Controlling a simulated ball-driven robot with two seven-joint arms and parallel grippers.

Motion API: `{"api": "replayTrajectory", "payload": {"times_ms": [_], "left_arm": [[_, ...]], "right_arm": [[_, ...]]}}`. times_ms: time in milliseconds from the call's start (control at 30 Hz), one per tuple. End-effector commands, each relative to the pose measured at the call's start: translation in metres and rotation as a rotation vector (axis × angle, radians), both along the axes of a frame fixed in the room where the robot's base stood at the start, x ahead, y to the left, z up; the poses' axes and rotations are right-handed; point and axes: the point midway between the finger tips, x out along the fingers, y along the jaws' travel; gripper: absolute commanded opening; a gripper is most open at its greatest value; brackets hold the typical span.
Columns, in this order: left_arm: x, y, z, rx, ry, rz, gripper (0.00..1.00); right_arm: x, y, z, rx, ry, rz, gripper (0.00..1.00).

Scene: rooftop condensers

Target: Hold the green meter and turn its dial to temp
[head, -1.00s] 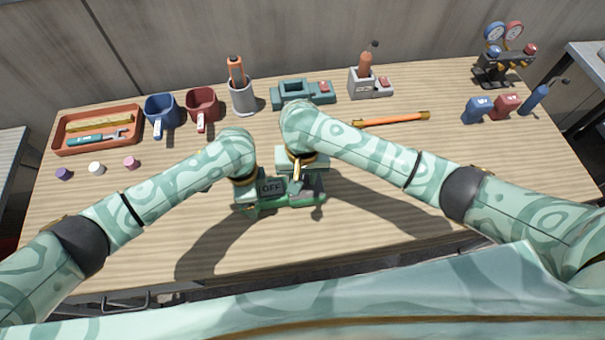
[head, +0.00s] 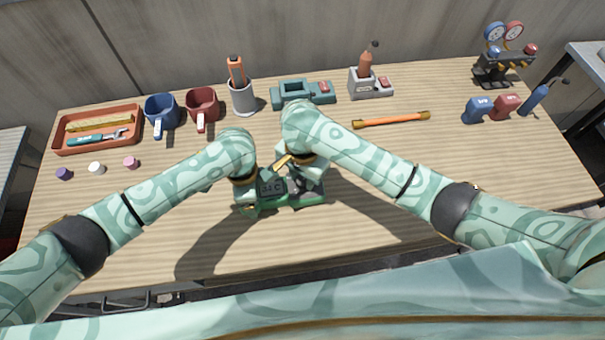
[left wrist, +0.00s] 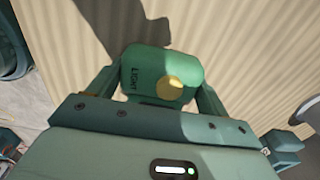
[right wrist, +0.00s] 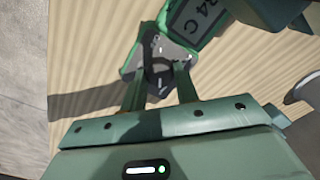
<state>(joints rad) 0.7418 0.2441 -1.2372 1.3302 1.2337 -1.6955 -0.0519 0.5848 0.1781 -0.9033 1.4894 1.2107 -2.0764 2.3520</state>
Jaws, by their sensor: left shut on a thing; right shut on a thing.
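The green meter (head: 310,200) lies on the table in front of me, its display (head: 270,189) reading "34 C". My left gripper (head: 248,198) is shut on the meter's left end. In the left wrist view the fingers sit either side of that green end, with a yellow button (left wrist: 170,88) and the word LIGHT. My right gripper (head: 303,182) is over the meter's grey face. In the right wrist view its fingers are shut on the dial (right wrist: 158,76), and part of the display (right wrist: 197,20) shows. The gripper hides most of the dial in the head view.
An orange tray (head: 57,137) with tools, blue mug (head: 162,110), red mug (head: 203,103) and grey cup (head: 243,98) stand behind at left. A teal holder (head: 292,94) and orange stick (head: 392,120) lie farther back. The front table is clear beside the meter.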

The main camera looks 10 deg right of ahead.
Motion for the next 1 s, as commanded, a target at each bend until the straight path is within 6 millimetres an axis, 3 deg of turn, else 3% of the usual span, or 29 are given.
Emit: {"api": "replayTrajectory", "payload": {"times_ms": [500,533,600,867,1000], "left_arm": [[0.0,0.001,0.0,0.002,0.0,0.001,0.41],[0.0,0.001,0.0,0.002,0.0,0.001,0.41],[0.0,0.001,0.0,0.001,0.0,0.001,0.41],[0.0,0.0,0.0,0.0,0.0,0.001,0.41],[0.0,0.0,0.0,-0.001,0.0,0.001,0.41]], "right_arm": [[0.001,0.0,0.001,-0.001,-0.002,-0.019,0.07],[0.001,0.0,0.001,-0.001,-0.002,-0.019,0.39],[0.001,0.0,0.0,-0.001,-0.002,-0.018,0.52],[0.0,0.0,0.001,-0.001,-0.001,-0.017,0.52],[0.001,0.0,0.013,0.002,-0.001,-0.018,0.52]]}}
